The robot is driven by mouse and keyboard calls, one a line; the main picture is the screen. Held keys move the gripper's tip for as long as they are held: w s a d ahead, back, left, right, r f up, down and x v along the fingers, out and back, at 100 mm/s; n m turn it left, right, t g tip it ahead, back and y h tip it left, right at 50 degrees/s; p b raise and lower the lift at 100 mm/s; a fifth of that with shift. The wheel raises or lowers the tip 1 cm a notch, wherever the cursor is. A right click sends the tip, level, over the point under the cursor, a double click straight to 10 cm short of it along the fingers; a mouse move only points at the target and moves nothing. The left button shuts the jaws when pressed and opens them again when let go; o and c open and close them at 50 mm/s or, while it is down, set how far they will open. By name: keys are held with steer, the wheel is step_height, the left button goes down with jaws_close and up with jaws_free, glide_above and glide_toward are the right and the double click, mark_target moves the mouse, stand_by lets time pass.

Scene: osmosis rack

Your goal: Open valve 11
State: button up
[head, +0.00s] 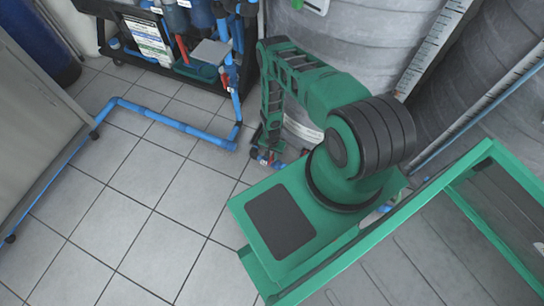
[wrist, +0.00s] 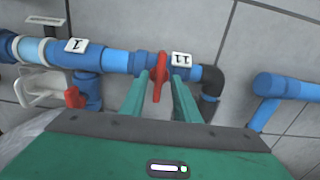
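The red handle of valve 11 (wrist: 160,76) is on a blue pipe in the wrist view, beside a white label reading 11 (wrist: 181,59). It shows edge-on, its long side pointing towards me, across the pipe. My gripper (wrist: 160,78) is open, with one green finger on each side of the handle and a visible gap on both sides.
A second red valve handle (wrist: 74,97) and a label reading 1 (wrist: 76,45) are to the left. A black elbow (wrist: 211,85) and another blue pipe (wrist: 280,87) are to the right. Large grey tanks (head: 350,35) stand behind; tiled floor (head: 150,210) is open at left.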

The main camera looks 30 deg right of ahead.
steer(key=shift+f, duration=0.15)
steer(key=shift+c, duration=0.2)
jaws_close()
